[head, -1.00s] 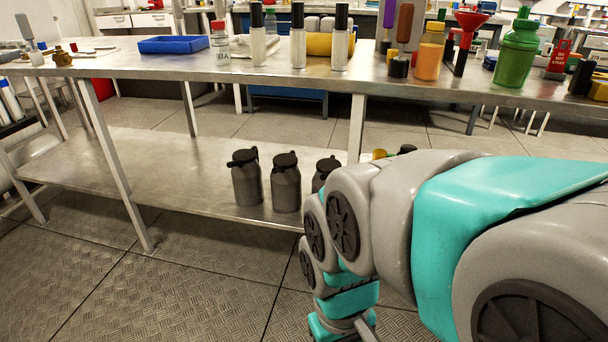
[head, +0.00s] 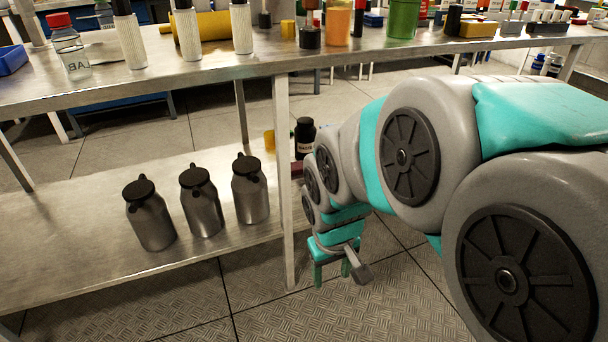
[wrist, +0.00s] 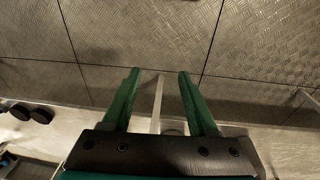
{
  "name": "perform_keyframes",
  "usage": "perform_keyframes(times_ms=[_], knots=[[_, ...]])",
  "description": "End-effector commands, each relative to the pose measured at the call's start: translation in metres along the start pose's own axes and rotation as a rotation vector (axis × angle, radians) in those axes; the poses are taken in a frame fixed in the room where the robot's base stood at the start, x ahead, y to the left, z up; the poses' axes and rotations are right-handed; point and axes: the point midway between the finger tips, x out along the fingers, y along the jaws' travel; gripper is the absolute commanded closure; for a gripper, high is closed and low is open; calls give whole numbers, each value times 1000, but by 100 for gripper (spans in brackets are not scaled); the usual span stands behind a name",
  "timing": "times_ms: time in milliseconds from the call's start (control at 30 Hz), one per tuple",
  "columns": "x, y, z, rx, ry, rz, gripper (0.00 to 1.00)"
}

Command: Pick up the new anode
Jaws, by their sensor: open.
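I cannot pick out the new anode for certain in either view. My gripper (head: 332,272) hangs low over the floor in the head view, just right of a bench leg. In the wrist view its two green fingers (wrist: 157,74) are spread apart with nothing between them, over floor plates and a bench leg. Several white cylinders with black tops stand on the bench, one of them (head: 188,35) near the middle of the group. A yellow cylinder (head: 212,24) lies behind them.
The metal bench (head: 130,83) has a lower shelf (head: 80,225) with three dark canisters (head: 201,205), a black bottle (head: 305,135) and a yellow item (head: 269,140). A labelled clear bottle (head: 70,48), an orange jar (head: 338,24) and a green container (head: 403,18) stand on top. Floor is open below my arm.

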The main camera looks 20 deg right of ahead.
Motion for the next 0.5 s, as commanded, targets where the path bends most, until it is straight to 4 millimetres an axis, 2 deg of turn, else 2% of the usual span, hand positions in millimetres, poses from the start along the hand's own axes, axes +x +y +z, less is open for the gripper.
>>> perform_keyframes(times_ms=[33,200,400,500], knots=[[24,11,-25,3,47,10,40],[72,46,-112,-11,253,29,40],[124,82,-197,-26,500,17,40],[148,99,-232,-28,625,0,40]])
